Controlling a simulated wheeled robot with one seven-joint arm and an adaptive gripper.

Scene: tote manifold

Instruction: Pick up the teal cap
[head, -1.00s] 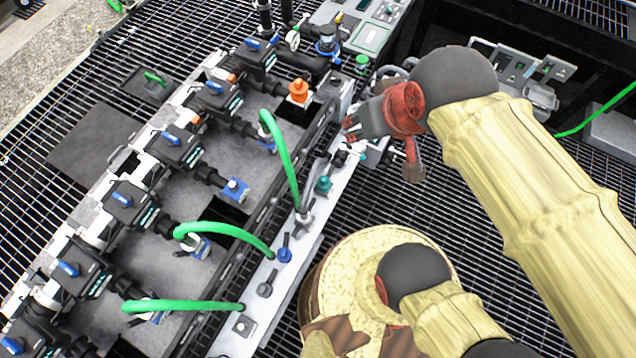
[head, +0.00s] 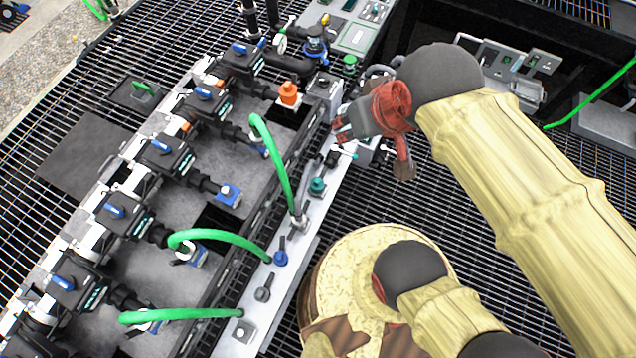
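The teal cap (head: 317,187) sits on the light metal rail along the right side of the manifold, in the head view. My gripper (head: 338,133) is above and slightly right of the cap in the picture, at the end of my arm, and apart from the cap. Its fingers point left toward the rail. They are small and dark here, and I cannot tell how far apart they are.
An orange fitting (head: 289,94) is up and left of my gripper. Dark open grating (head: 480,225) lies right of the rail.

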